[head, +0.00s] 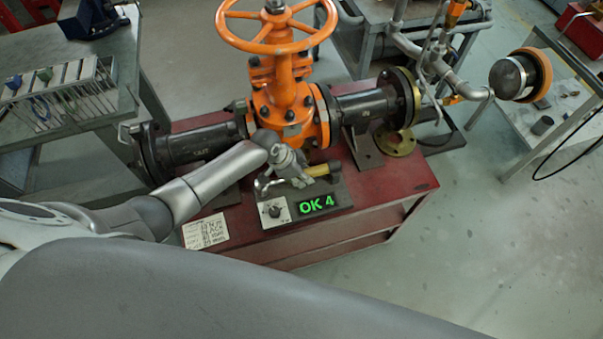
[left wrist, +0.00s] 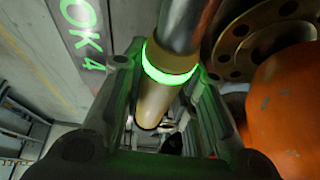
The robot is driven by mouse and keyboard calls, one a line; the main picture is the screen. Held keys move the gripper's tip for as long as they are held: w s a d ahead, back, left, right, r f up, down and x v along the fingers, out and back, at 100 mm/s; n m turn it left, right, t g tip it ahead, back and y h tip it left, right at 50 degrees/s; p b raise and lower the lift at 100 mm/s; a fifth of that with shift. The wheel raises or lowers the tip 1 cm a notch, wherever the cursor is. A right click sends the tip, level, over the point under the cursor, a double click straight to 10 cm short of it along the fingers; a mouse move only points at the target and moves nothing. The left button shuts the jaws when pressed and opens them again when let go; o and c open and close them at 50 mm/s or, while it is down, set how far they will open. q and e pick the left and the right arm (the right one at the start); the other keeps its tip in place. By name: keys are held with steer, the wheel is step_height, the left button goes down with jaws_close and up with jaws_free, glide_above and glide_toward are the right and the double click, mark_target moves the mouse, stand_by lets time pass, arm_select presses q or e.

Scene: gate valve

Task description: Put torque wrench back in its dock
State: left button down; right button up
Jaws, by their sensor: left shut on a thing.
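The torque wrench (head: 323,169) shows a tan handle in the head view, just right of my left gripper (head: 290,166). In the left wrist view the torque wrench (left wrist: 155,97) has a tan grip, a glowing green ring and a metal shaft. My left gripper (left wrist: 165,80) is shut on it, with a finger on each side of the grip. The dock (head: 341,187), a dark stand with a green "OK 4" display (head: 317,204), is directly below on the red bench. The gripper hides part of the wrench, and I cannot tell whether it touches the dock. My right gripper is out of view.
The orange gate valve (head: 285,100) and its dark flanged pipes stand just behind the gripper. A knob panel (head: 272,211) is left of the display. A written card (head: 206,231) lies on the red bench (head: 385,190). The floor to the right is clear.

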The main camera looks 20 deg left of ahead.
arm_select(q)
steer(key=shift+w, duration=0.15)
steer(key=c, duration=1.1)
jaws_free()
steer(key=shift+s+f, duration=0.2)
steer(key=shift+s, duration=0.05)
steer(key=v, duration=1.2)
steer(key=shift+r, duration=0.15)
